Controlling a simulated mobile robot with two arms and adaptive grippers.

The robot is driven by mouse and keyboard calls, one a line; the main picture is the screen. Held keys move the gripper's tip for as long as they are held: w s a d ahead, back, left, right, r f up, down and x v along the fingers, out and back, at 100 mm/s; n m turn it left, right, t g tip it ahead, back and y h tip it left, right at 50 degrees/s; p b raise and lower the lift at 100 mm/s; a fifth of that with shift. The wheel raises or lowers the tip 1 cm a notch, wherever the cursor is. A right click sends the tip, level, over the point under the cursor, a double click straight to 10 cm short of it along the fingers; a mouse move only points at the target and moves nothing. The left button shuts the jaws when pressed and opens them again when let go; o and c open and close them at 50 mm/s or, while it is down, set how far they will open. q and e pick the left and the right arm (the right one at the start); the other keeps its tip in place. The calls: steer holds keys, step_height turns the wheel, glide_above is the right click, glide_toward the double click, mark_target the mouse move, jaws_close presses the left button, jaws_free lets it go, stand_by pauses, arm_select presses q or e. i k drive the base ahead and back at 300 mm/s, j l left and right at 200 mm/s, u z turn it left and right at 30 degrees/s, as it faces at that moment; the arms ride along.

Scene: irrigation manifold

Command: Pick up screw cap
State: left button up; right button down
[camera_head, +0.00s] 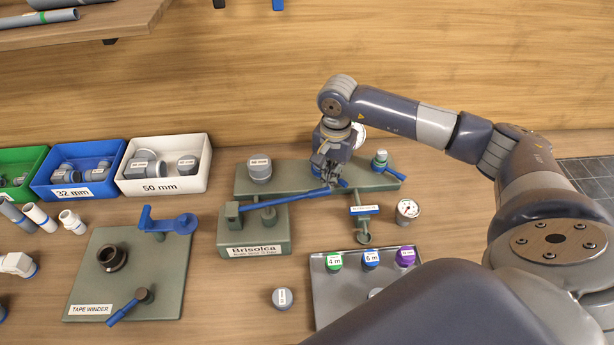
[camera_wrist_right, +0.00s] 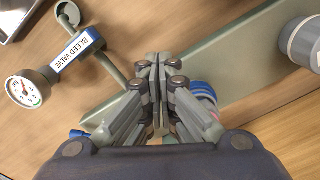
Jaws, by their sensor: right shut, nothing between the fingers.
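A grey screw cap with a white label (camera_head: 259,168) sits on the left end of the green manifold plate (camera_head: 290,178); a grey capped fitting (camera_wrist_right: 303,42) is at the right edge of the wrist view. Another grey labelled cap (camera_head: 282,298) lies on the table in front. I cannot tell which cap is meant. My right gripper (camera_head: 325,178) is shut and empty, pointing down over the middle of the manifold. In the wrist view, its fingertips (camera_wrist_right: 158,58) are together, apart from the capped fitting. My left gripper is not in view.
A blue-handled Brisolca tool (camera_head: 255,250) stands in front of the manifold. A pressure gauge (camera_head: 407,210) and bleed valve (camera_wrist_right: 80,47) are near. A metal tray (camera_head: 325,310) holds coloured caps. A white 50 mm bin (camera_head: 165,185) and tape winder (camera_head: 95,285) are left.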

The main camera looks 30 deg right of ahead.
mark_target(282, 299)
steer(key=k+j, duration=0.1)
steer(key=k, duration=1.4)
